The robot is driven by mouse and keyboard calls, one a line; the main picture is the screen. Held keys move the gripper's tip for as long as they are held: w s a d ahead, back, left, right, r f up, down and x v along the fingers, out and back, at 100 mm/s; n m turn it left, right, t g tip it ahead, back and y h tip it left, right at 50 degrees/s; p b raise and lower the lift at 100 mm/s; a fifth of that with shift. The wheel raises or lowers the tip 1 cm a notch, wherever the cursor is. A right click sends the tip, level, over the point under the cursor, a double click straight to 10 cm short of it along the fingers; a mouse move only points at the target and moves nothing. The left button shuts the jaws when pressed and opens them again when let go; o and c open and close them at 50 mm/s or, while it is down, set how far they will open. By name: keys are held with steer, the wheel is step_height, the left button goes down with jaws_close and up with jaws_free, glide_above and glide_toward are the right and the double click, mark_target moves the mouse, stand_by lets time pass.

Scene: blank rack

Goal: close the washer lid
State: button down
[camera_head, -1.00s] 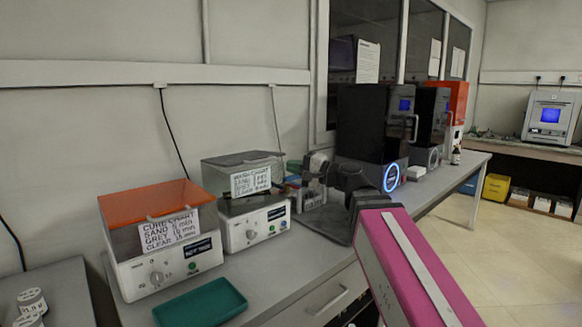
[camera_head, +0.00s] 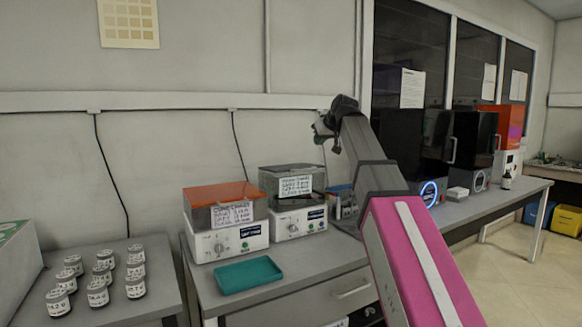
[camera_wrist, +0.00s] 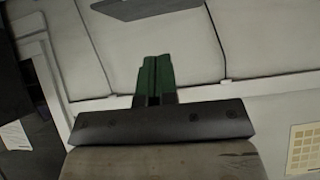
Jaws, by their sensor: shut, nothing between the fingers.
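Two white benchtop machines with knobs and see-through covers stand side by side on the grey bench; I cannot tell which is the washer. The left machine (camera_head: 232,243) has an orange cover (camera_head: 217,193). The right machine (camera_head: 298,223) has a smoky dark cover (camera_head: 292,170). Both covers seem to sit over their bases, but their exact lid angle is too small to tell. My gripper (camera_head: 320,132) is raised in front of the wall, above and right of the smoky cover, apart from it. In the wrist view its green fingers (camera_wrist: 154,75) are together and empty.
A green tray (camera_head: 248,275) lies in front of the orange-covered machine. Several labelled jars (camera_head: 98,294) stand on the left table. Dark printers (camera_head: 472,145) stand further right on the bench.

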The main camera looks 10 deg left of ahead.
steer(key=s+d+f+x, duration=0.1)
steer(key=f+x, duration=0.1)
steer(key=x, duration=1)
steer(key=shift+a+f, duration=0.2)
steer(key=shift+f, duration=0.1)
steer(key=shift+s, duration=0.1)
steer(key=shift+f, duration=0.1)
step_height(320, 180, down, 3)
steer(key=shift+s+d, duration=0.15)
steer(key=shift+s, duration=0.05)
